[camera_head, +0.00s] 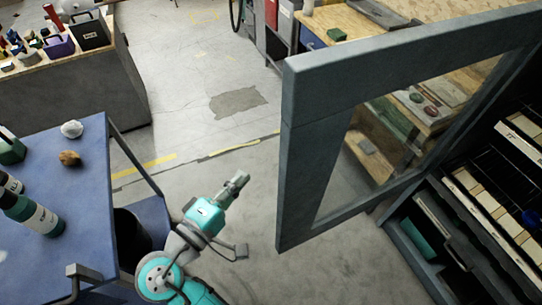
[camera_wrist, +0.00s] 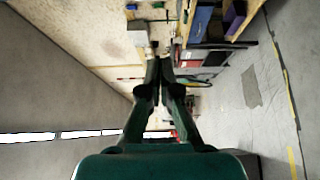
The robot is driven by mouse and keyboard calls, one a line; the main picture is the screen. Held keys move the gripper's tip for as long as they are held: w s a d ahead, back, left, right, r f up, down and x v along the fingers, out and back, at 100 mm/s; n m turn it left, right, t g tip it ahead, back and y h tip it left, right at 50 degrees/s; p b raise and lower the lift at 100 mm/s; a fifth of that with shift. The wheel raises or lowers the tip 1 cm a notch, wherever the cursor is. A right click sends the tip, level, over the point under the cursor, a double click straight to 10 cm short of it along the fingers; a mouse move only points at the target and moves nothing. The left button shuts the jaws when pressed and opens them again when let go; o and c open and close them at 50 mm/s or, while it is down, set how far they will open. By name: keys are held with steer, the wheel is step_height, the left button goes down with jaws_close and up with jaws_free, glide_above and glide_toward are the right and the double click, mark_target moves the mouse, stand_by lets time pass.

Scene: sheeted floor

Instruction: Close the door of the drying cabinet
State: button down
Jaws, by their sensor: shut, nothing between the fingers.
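The drying cabinet's door (camera_head: 299,145) stands open in the head view, a grey frame around a clear pane. Its free edge is toward the middle of the picture. The cabinet (camera_head: 440,215) is at the right, with racks of pale items showing inside. My gripper (camera_head: 241,178) is to the left of the door's free edge, apart from it, over bare floor. In the wrist view my gripper (camera_wrist: 160,62) has its fingertips together with nothing between them. The door cannot be made out in the wrist view.
A blue table (camera_head: 85,205) with bottles and two small lumps stands at the left. A workbench (camera_head: 75,75) with tools is at the upper left. Another wooden bench (camera_head: 335,22) is behind the door. The floor (camera_head: 205,135) between them is clear.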

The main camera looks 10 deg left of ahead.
steer(key=x, duration=1)
steer(key=shift+s+d, duration=1.45)
steer(key=shift+s, duration=0.1)
